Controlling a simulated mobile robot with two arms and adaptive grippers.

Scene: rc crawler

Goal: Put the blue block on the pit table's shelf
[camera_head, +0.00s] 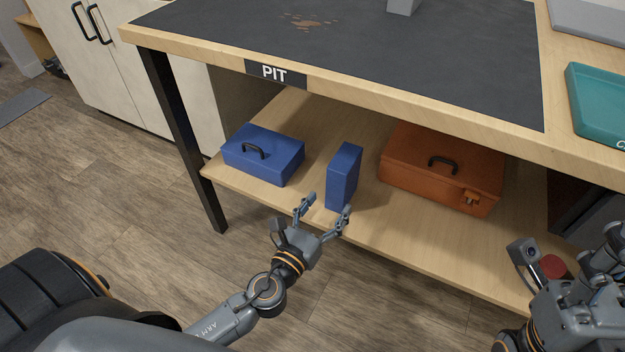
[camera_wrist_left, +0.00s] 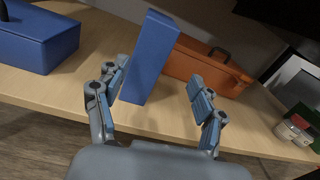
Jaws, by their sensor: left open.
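The blue block (camera_head: 343,176) stands upright on the pit table's shelf (camera_head: 240,185), between a blue case and an orange case. My left gripper (camera_head: 324,206) is open just in front of the block, near the shelf's front edge. In the left wrist view the block (camera_wrist_left: 150,55) rises beyond and between the spread fingers (camera_wrist_left: 160,98), closer to the left finger. Whether that finger touches it I cannot tell. My right gripper (camera_head: 600,262) is at the lower right, away from the block; its fingertips are not clear.
A blue case (camera_head: 264,154) with a black handle is left of the block, and an orange case (camera_head: 442,168) is to its right. The tabletop (camera_head: 400,60) overhangs the shelf. A table leg (camera_head: 185,140) stands at the left. A teal tray (camera_head: 600,105) is on top.

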